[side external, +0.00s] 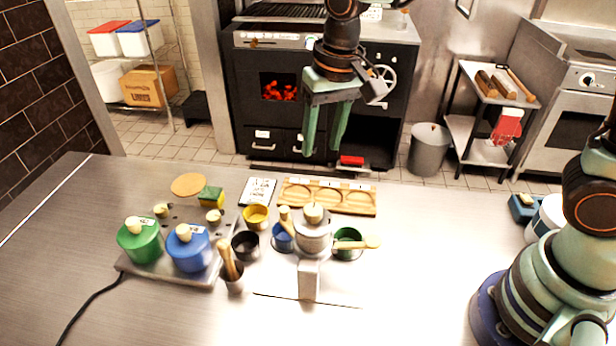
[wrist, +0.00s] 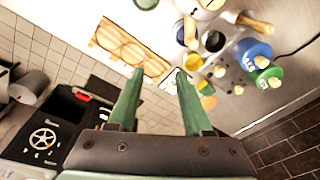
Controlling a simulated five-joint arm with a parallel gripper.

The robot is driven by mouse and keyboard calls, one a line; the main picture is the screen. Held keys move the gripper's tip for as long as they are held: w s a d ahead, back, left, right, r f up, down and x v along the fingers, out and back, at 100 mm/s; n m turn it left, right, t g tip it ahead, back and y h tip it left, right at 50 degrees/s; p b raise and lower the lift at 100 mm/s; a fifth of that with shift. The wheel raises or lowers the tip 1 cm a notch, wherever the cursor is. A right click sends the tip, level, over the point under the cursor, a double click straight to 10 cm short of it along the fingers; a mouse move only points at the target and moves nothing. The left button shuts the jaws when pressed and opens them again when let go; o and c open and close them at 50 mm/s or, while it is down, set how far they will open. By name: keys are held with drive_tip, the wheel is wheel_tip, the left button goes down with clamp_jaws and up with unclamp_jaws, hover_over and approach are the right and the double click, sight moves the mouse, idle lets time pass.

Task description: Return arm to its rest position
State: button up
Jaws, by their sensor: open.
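My gripper (side external: 325,128) is raised high above the far edge of the steel counter (side external: 420,270) in the side external view. Its two green fingers are apart and point down, with nothing between them. In the wrist view my gripper (wrist: 158,82) also shows open and empty, with the counter and its items beyond the fingertips. My gripper touches nothing.
Green pot (side external: 140,243) and blue pot (side external: 188,250) stand on a hotplate at left. A lit oven (side external: 280,88) is behind. The counter's right-centre is clear.

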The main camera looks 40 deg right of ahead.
drive_tip(key=s+d+r+n+t, duration=0.1)
drive_tip(key=s+d+r+t, duration=0.1)
drive_tip(key=s+d, duration=0.2)
drive_tip(key=s+d+r+n+t, duration=0.1)
drive_tip(key=s+d+r+t, duration=0.1)
drive_tip(key=s+d, duration=0.3)
drive_tip(key=d+r, duration=0.1)
drive_tip(key=d, duration=0.3)
drive_tip(key=shift+s+d+h, duration=0.15)
drive_tip(key=shift+d+h, duration=0.15)
drive_tip(key=shift+d, duration=0.1)
